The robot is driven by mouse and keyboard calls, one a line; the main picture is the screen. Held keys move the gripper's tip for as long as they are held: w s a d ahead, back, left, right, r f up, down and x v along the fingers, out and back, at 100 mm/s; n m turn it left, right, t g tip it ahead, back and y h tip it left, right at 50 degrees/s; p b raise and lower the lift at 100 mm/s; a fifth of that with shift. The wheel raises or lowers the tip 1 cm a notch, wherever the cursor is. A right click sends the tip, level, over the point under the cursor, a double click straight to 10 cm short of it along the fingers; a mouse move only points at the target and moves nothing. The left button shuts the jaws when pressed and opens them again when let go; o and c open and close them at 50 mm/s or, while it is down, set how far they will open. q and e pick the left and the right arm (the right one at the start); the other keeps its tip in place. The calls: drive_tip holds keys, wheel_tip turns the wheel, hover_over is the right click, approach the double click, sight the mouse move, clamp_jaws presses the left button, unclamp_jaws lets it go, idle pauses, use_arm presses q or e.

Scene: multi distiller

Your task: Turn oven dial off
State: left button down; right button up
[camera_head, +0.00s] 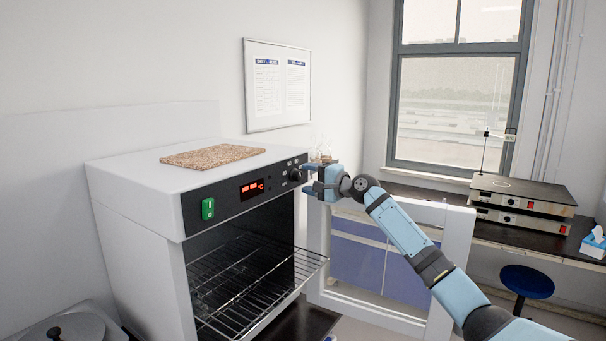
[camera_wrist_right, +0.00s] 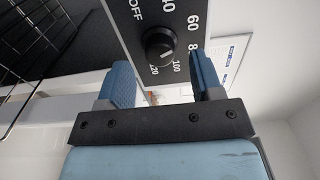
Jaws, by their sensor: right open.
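The white oven (camera_head: 140,200) stands at the left with its dark control panel facing right. Its black dial (camera_head: 295,174) is at the panel's right end, close to my right gripper (camera_head: 311,178). In the right wrist view the round dial (camera_wrist_right: 160,45) sits among printed marks from OFF to 120, and its white line seems to point toward the 100 side. My right gripper (camera_wrist_right: 163,72) is open, with one blue finger to each side of the dial; the dial shows in the gap, and I see no contact. My left gripper is not in view.
The oven door (camera_head: 457,260) stands open to the right, behind my right arm. A wire rack (camera_head: 250,285) sticks out of the oven chamber. A lit red display (camera_head: 252,188) and a green switch (camera_head: 208,208) are left of the dial. A cork mat (camera_head: 212,156) lies on top.

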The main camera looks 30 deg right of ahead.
drive_tip(key=shift+x, duration=1.15)
drive_tip(key=c, duration=0.9)
drive_tip(key=shift+f, duration=0.1)
